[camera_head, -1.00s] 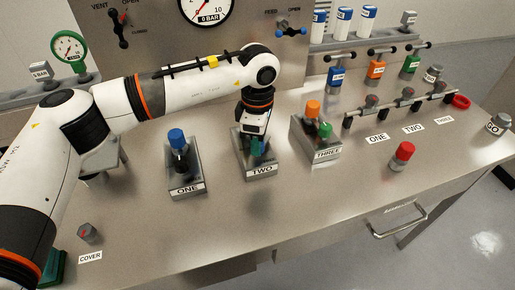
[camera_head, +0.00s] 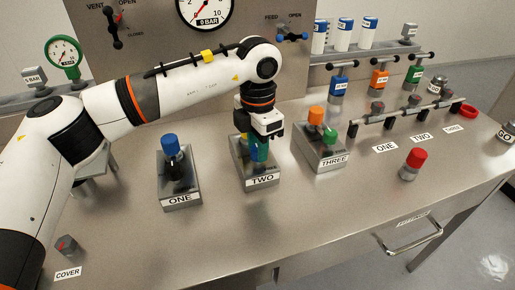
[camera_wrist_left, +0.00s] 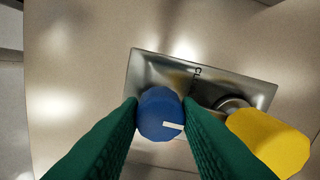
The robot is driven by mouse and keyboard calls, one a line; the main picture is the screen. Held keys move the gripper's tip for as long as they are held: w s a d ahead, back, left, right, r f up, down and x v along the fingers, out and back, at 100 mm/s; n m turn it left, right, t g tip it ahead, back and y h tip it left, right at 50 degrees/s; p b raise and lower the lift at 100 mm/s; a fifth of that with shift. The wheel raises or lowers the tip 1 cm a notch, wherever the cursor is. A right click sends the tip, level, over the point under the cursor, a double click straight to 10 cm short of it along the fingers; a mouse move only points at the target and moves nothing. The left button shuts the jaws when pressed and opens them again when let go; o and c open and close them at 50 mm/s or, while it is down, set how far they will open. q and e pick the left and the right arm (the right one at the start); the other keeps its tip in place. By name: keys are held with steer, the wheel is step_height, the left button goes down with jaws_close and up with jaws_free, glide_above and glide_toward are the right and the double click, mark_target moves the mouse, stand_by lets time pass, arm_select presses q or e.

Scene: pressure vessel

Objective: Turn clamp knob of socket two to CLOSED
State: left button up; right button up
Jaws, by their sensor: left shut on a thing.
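Socket two is a metal block (camera_head: 270,182) labelled TWO in the middle of the bench. My left gripper (camera_head: 259,155) points down over it, its green fingers hiding most of what stands on it. In the left wrist view the green fingers (camera_wrist_left: 161,118) are shut on a blue clamp knob (camera_wrist_left: 158,108), one on each side. A white mark on the knob's top points right. A yellow cap (camera_wrist_left: 268,142) stands to its right near a round metal fitting on the block (camera_wrist_left: 146,66). Lettering starting "CL" is partly visible on the block. My right gripper is out of view.
Socket three (camera_head: 327,161) with an orange cap and a green knob is close on the right. A red-capped piece (camera_head: 413,164) stands farther right. The bench front is clear.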

arm_select(q)
steer(key=shift+r+n, duration=0.1)
steer(key=shift+n, duration=0.2)
steer(key=o, duration=1)
step_height(320, 180, up, 12)
steer(key=shift+b, duration=0.5)
